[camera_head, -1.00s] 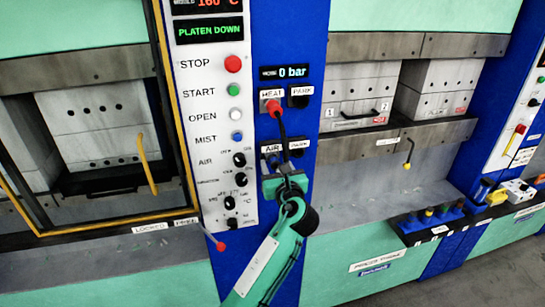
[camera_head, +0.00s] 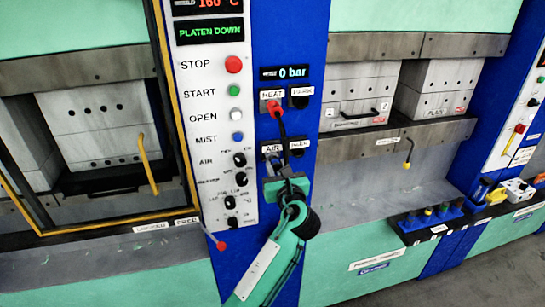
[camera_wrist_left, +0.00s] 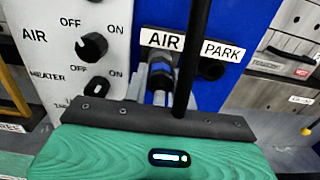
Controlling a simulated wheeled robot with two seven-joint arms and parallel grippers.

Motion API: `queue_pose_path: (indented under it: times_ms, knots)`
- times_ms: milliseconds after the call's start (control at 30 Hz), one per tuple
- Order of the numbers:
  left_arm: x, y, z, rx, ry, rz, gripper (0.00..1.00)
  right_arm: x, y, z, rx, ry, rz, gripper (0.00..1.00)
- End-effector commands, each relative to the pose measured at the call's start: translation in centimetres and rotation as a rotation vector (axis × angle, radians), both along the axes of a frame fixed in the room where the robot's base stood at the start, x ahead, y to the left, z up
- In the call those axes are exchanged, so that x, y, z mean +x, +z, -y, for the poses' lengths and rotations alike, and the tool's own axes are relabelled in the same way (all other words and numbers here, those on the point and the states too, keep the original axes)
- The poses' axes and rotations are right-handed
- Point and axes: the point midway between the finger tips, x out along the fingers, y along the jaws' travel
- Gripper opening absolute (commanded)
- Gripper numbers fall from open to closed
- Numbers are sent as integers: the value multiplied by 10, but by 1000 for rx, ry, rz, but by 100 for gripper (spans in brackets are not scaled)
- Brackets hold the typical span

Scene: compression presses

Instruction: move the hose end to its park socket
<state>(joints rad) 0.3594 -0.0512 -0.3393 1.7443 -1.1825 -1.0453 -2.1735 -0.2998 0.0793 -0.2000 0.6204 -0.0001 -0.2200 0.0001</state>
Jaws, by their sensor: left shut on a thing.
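The hose end (camera_wrist_left: 160,72), a grey fitting with a blue band, sits under the AIR label in the left wrist view. Whether it is fully seated in the AIR socket I cannot tell. The small park socket (camera_wrist_left: 211,68) is just to its right under the PARK label, dark and empty. It also shows in the head view (camera_head: 297,152). My left gripper (camera_head: 281,169) is at the AIR socket, shut on the hose end; its fingers are largely hidden by its green body and the black cable. My right gripper is not in view.
A black cable (camera_head: 281,124) hangs from the red plug (camera_head: 273,107) at HEAT and crosses in front of my left gripper. A second park socket (camera_head: 300,101) is beside HEAT. The white control panel (camera_head: 208,150) with knobs stands close on the left.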

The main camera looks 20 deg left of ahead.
Motion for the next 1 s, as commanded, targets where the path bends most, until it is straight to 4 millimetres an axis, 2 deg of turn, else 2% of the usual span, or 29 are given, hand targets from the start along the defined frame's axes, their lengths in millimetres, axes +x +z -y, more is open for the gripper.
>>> queue_pose_path:
  times_ms: [1000]
  knots:
    - [-20, 1, 13, 0, 1, 1, 3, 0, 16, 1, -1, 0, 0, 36]
